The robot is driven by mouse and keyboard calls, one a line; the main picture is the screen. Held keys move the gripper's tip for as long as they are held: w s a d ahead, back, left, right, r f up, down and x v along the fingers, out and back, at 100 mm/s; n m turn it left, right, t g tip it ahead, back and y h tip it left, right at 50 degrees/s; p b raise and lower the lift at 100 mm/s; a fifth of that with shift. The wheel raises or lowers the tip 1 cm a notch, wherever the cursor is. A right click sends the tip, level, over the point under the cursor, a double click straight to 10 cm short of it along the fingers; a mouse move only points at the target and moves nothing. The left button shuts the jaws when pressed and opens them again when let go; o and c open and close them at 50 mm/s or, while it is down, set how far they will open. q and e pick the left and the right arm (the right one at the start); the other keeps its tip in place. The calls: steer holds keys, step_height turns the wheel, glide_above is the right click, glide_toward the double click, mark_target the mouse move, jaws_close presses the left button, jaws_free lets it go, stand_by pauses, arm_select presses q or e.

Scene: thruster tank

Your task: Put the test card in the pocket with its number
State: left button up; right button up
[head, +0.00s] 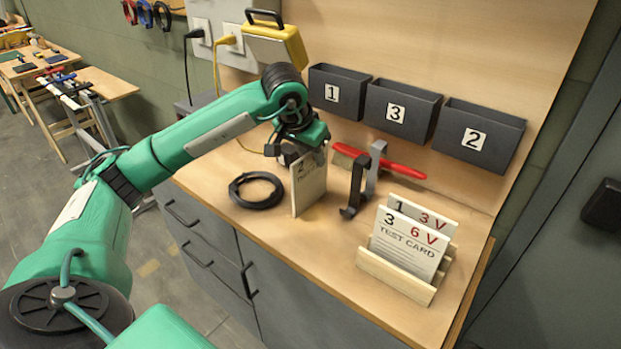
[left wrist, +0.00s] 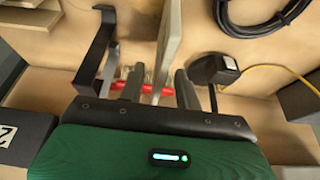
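My left gripper (head: 303,150) is low over the bench at the upper part of a pale test card (head: 310,185) marked 2. In the left wrist view, its fingers (left wrist: 160,85) straddle the card (left wrist: 171,35), with gaps showing, so it looks open. The card is upright; I cannot tell whether its lower edge touches the bench. Cards 1 (head: 406,207) and 3 (head: 407,245) stand in a wooden rack (head: 395,277) at the right. Three dark wall pockets are labelled 1 (head: 351,81), 3 (head: 418,100) and 2 (head: 502,125), left to right. My right gripper is not in view.
A coiled black cable (head: 238,190) lies left of the card. A dark hooked bracket (head: 353,190), a grey upright piece (head: 373,172) and a red-handled tool (head: 402,169) lie to its right. Bare bench lies in front.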

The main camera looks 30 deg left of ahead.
mark_target(310, 180)
arm_select(q)
steer(key=shift+x, duration=1)
steer(key=shift+f, duration=0.25)
steer(key=shift+c, duration=0.2)
jaws_close()
